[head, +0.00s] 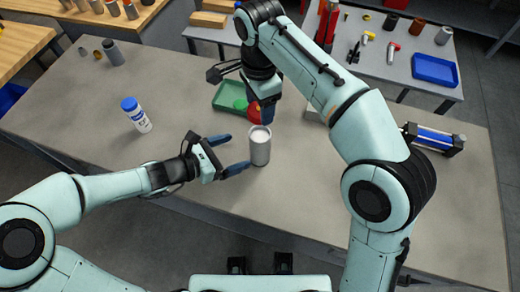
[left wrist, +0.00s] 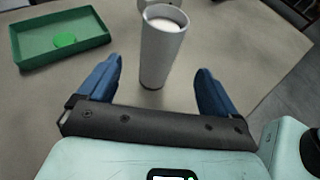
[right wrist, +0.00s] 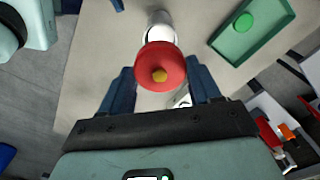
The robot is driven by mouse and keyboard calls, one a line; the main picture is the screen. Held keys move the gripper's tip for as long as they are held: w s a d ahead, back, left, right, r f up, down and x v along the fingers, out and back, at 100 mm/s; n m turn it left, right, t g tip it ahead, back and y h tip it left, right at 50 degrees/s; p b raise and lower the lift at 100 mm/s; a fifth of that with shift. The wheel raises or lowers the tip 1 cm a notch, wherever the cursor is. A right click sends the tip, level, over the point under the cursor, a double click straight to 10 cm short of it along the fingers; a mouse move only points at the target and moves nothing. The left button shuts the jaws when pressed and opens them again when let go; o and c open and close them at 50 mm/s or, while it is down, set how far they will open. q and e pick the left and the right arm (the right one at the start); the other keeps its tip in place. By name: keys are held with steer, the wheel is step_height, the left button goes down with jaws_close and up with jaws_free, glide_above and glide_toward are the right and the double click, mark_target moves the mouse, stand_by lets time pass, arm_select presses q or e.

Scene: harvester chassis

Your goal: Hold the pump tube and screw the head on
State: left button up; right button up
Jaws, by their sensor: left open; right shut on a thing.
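The pump tube (head: 260,148) is a grey cylinder with a white top, standing upright on the table. It shows in the left wrist view (left wrist: 158,60) and partly behind the head in the right wrist view (right wrist: 158,24). My left gripper (head: 240,151) is open, its blue fingers low on the tube's left, pointing toward it. In the left wrist view the tube stands ahead, between the lines of the fingers, with no visible contact. My right gripper (right wrist: 160,64) is shut on the round red pump head (right wrist: 160,70) with a yellow centre, held beyond the tube in the head view (head: 254,113).
A green tray (head: 222,106) with a green disc lies behind the red head. A white bottle with blue cap (head: 138,115) stands left. A blue and black cylinder device (head: 433,138) lies right. A back bench holds a blue bin (head: 435,69). The front table is mostly clear.

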mark_target(251, 146)
arm_select(q)
steer(key=x, duration=0.9)
steer(key=shift+d+f, duration=0.1)
steer(key=shift+d, duration=0.05)
steer(key=c, duration=1.5)
arm_select(e)
steer(key=shift+f, duration=2.5)
steer(key=shift+f, duration=0.1)
steer(key=shift+f, duration=0.8)
steer(key=shift+f, duration=0.55)
